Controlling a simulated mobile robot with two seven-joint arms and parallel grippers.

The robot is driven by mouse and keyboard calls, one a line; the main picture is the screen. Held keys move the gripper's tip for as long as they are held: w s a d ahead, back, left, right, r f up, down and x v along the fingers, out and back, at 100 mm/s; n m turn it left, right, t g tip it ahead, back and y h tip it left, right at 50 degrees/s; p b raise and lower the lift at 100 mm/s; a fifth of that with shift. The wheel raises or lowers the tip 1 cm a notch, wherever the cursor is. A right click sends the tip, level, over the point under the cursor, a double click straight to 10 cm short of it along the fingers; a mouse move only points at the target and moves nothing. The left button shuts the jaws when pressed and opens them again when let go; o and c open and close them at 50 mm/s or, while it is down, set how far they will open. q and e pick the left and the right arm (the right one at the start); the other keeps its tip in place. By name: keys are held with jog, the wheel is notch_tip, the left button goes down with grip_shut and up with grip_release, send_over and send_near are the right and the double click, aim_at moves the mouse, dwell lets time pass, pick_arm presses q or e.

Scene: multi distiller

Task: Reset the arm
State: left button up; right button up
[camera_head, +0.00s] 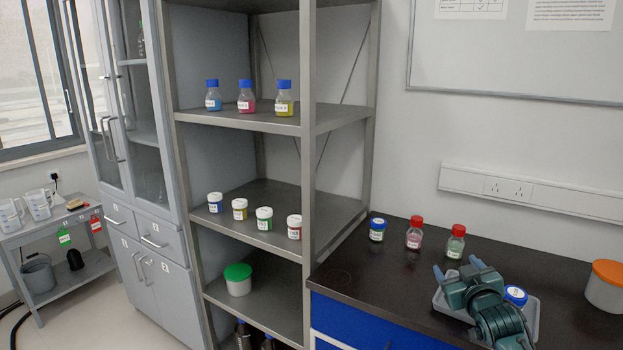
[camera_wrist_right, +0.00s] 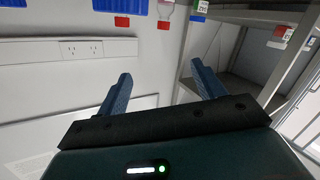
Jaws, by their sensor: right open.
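My right gripper (camera_head: 456,267) is above the dark bench at the lower right of the head view, with its two blue fingers apart and nothing between them. In the right wrist view the open fingers (camera_wrist_right: 164,78) are also empty, with the wall and shelf behind them. My right arm partly hides a grey tray (camera_head: 441,303) on the bench. A blue-lidded white jar (camera_head: 515,296) shows at the tray, beside the arm. My left gripper is in neither view.
On the bench (camera_head: 350,283), a blue-lidded jar (camera_head: 377,230) and two red-capped bottles (camera_head: 414,234) (camera_head: 456,243) stand behind my right gripper. An orange-lidded container (camera_head: 605,287) stands at the right. A metal shelf (camera_head: 310,125) holds bottles and jars. The bench's front left is clear.

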jog(key=s+a+f+n+g+y, duration=0.1)
jog(key=s+a+f+g+y, duration=0.1)
jog(key=s+a+f, duration=0.55)
jog(key=s+a+f+g+y, duration=0.1)
jog(key=s+a+f, duration=0.3)
jog(key=s+f, duration=0.6)
jog(key=s+a+f+g, duration=0.1)
jog(key=s+a, duration=0.2)
jog(key=s, duration=0.6)
jog(key=s+a+f+m+g+y, duration=0.1)
jog(key=s+a, duration=0.3)
jog(key=s, duration=0.6)
jog(key=shift+s+f+g+y, duration=0.2)
jog(key=shift+f+g+y, duration=0.15)
jog(key=shift+f, duration=0.3)
jog(key=shift+c, duration=0.5)
